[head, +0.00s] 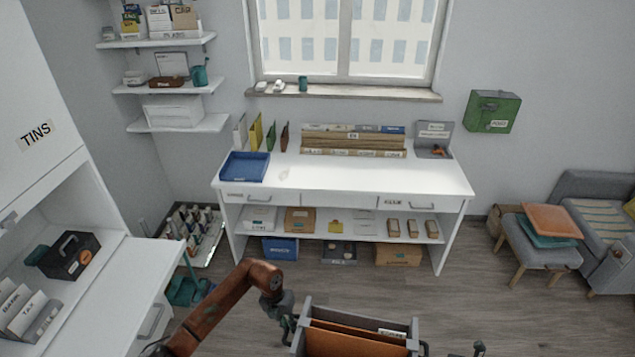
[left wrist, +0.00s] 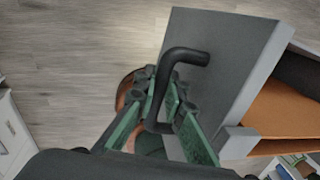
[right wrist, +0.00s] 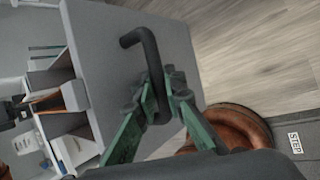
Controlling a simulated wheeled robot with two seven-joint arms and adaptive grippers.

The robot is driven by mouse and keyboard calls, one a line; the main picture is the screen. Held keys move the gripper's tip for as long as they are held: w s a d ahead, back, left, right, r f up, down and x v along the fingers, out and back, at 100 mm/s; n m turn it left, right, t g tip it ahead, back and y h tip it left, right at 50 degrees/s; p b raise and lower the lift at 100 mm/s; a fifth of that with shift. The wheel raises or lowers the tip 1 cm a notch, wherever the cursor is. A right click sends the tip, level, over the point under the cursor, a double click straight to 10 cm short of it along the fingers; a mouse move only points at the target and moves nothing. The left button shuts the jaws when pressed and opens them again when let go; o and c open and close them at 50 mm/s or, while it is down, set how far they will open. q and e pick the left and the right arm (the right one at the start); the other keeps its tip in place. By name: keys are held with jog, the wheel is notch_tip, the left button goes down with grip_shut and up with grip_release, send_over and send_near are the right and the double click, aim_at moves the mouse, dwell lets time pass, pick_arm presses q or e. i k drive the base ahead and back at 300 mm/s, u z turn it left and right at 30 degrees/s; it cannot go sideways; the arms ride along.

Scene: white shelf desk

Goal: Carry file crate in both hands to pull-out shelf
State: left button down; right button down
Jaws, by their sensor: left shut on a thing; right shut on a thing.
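The grey file crate (head: 413,337) is at the bottom centre of the head view, cut off by the lower edge, with orange-brown folders inside. My left gripper (head: 288,322) is at its left end. In the left wrist view, the left gripper (left wrist: 165,105) is shut on the black handle (left wrist: 188,54) of the crate's end wall (left wrist: 222,55). In the right wrist view, my right gripper (right wrist: 160,98) is shut on the other black handle (right wrist: 146,42) of the crate (right wrist: 100,45). The crate hangs above the floor. I cannot tell for sure which surface is the pull-out shelf.
A white desk (head: 440,180) with a lower shelf stands ahead under the window. A white cabinet (head: 125,275) with a black box (head: 70,255) is at left. A low rack of bottles (head: 195,235) stands in the corner. A stool (head: 540,255) is at right. Floor (head: 460,295) between is clear.

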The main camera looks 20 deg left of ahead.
aim_at(115, 303)
jog(key=i, duration=2.2)
jog(key=u, duration=3)
